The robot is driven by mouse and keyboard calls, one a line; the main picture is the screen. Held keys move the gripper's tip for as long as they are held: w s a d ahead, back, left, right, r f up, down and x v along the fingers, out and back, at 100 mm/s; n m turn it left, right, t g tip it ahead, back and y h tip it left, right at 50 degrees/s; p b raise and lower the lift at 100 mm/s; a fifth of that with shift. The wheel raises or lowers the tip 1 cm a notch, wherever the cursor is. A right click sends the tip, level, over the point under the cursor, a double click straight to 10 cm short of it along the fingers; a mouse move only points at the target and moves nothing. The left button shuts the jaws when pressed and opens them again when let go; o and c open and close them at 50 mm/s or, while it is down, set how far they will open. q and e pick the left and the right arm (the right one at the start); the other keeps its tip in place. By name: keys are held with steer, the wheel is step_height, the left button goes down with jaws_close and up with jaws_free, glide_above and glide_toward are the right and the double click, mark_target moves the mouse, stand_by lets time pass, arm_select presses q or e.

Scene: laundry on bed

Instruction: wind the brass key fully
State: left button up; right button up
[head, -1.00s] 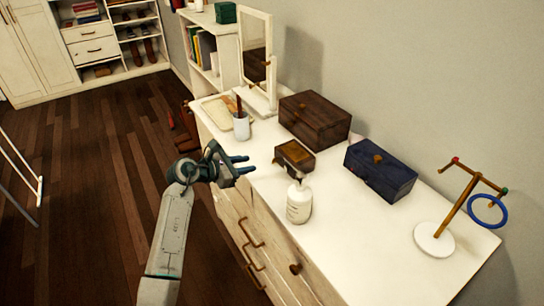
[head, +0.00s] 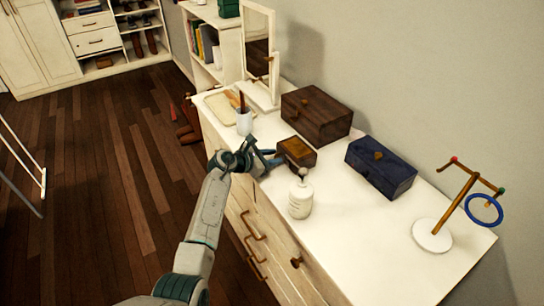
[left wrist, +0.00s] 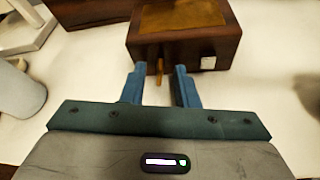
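A small brown box (head: 297,152) with a brass-coloured top stands on the white dresser top; it also fills the top of the left wrist view (left wrist: 190,45). The brass key (left wrist: 160,70) sticks out of the box's near side. My left gripper (head: 271,157) is at that side of the box. In the left wrist view its two blue fingers (left wrist: 160,88) are open, one on each side of the key, with gaps between. The key is hidden behind my gripper in the head view. My right gripper is out of view.
A white pump bottle (head: 300,198) stands close in front of the box, and a white cup (head: 244,122) stands to its left. A dark wooden chest (head: 316,113) and a blue box (head: 381,167) are behind. A ring stand (head: 433,236) is at the right.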

arm_select(q)
steer(key=shift+c, duration=0.2)
jaws_close()
steer(key=m+b, duration=0.1)
steer(key=b, duration=0.1)
steer(key=m+t+b, duration=0.1)
steer(key=b, duration=0.1)
steer(key=shift+s+d+f+y, duration=0.1)
steer(key=shift+f+y, duration=0.2)
steer(key=shift+f, duration=0.05)
steer(key=shift+m+b, duration=0.3)
steer(key=shift+b, duration=0.25)
steer(key=shift+r+t, duration=0.25)
steer(key=shift+t, duration=0.15)
steer(key=shift+o, duration=0.2)
jaws_free()
